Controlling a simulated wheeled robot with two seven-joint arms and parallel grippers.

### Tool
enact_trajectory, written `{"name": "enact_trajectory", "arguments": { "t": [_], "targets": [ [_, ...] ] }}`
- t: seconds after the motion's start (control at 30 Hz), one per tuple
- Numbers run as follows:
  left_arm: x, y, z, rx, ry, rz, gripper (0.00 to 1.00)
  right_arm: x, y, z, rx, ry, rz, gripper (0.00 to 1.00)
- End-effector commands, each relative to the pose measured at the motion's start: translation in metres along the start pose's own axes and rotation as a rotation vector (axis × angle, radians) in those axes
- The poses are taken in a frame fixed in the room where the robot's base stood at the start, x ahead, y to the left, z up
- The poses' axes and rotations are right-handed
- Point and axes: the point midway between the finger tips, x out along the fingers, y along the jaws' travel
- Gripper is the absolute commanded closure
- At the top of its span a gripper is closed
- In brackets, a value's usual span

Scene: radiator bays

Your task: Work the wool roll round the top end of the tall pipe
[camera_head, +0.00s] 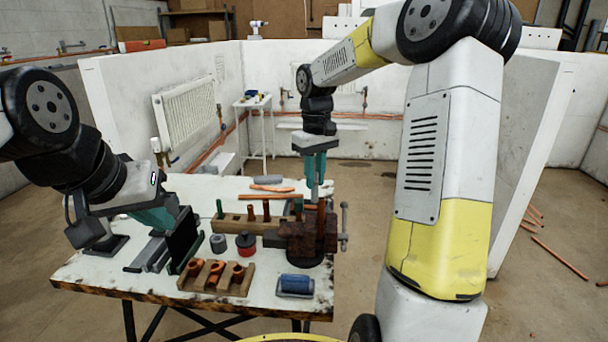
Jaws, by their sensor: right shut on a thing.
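The tall pipe (321,214) is copper-brown and stands upright in the rusty vice (300,240) at the bench's right edge. My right gripper (316,178) points straight down above it, its teal fingers shut on a small grey piece that looks like the wool roll (315,191). The roll is at the pipe's top end; I cannot tell whether it is around the pipe or beside it. My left gripper (156,218) is low over the left of the bench, well away from the pipe. Its teal fingers are partly hidden, and their opening cannot be made out.
The white bench (105,270) holds a wooden rack with copper fittings (216,277), a red-and-black tin (245,244), a grey ring (218,243), a blue block (296,284) and a wooden block with upright pieces (235,224). Loose copper pipes (270,197) lie at the back. A radiator (186,111) hangs behind.

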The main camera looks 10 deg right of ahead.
Motion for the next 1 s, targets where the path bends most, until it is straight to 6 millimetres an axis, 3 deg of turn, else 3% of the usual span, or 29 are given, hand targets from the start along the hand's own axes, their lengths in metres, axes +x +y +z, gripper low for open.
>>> {"name": "enact_trajectory", "arguments": {
  "t": [0.43,1.0],
  "targets": [
    [0.0,0.0,0.0,0.0,0.0,0.0,1.0,0.025,-0.001,0.0,-0.001,-0.002,0.0,1.0],
    [0.0,0.0,0.0,0.0,0.0,0.0,1.0,0.031,0.0,0.0,0.0,-0.002,0.0,1.0]
  ]
}}
